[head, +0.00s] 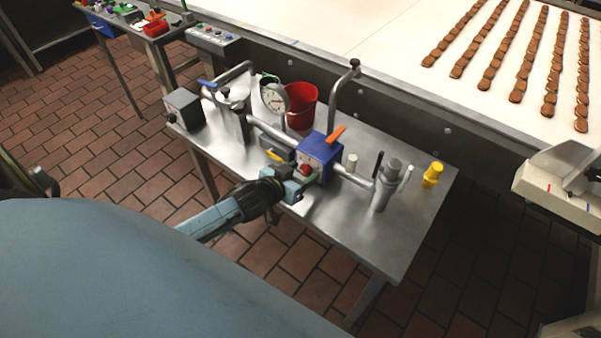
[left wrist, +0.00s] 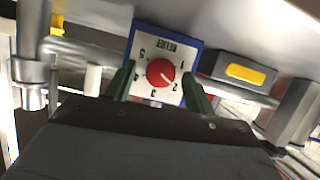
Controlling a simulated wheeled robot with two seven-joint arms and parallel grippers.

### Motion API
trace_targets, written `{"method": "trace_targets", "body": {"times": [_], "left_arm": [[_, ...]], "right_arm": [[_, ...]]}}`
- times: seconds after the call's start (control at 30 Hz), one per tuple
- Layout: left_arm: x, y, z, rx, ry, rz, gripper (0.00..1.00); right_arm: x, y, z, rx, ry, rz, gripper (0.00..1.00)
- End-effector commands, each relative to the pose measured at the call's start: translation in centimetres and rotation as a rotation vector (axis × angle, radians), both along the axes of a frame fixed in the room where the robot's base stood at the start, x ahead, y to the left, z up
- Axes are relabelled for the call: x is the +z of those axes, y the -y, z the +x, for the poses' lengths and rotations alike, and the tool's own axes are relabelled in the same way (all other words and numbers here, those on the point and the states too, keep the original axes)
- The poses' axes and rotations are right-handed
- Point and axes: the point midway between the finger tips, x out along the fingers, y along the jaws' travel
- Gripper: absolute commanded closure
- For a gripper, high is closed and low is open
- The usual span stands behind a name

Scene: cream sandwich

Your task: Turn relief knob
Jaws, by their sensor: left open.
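The relief knob (left wrist: 161,73) is a round red dial with a small pointer mark. It sits on a white plate marked RELIEF with numbers around it. The plate is on the front of a blue box (head: 318,150) with an orange lever on top, on the pipework. In the head view the knob (head: 305,170) shows just beyond my left gripper (head: 304,184). In the left wrist view my left gripper (left wrist: 160,88) is open, one green finger to each side of the knob. I cannot tell whether the fingers touch it. My right gripper is not in view.
A conveyor (head: 350,30) with rows of brown biscuits runs behind. The table's front right is bare.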

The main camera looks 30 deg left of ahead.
Motion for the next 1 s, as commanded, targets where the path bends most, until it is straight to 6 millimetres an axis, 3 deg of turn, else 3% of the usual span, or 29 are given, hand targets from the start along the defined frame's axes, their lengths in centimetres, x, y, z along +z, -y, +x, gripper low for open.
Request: {"method": "trace_targets", "body": {"times": [0.07,0.4,0.67,1.0], "left_arm": [[0.01,0.01,-0.02,0.000,0.000,0.000,0.47],[0.01,0.02,-0.04,-0.001,0.000,0.000,0.91],[0.05,0.09,-0.06,0.000,0.002,0.031,0.91],[-0.03,0.31,-0.10,0.003,0.017,0.231,0.91]], "right_arm": [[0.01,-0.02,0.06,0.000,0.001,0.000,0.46],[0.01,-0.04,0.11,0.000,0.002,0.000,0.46],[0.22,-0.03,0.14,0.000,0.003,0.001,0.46],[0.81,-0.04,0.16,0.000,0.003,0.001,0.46]]}}
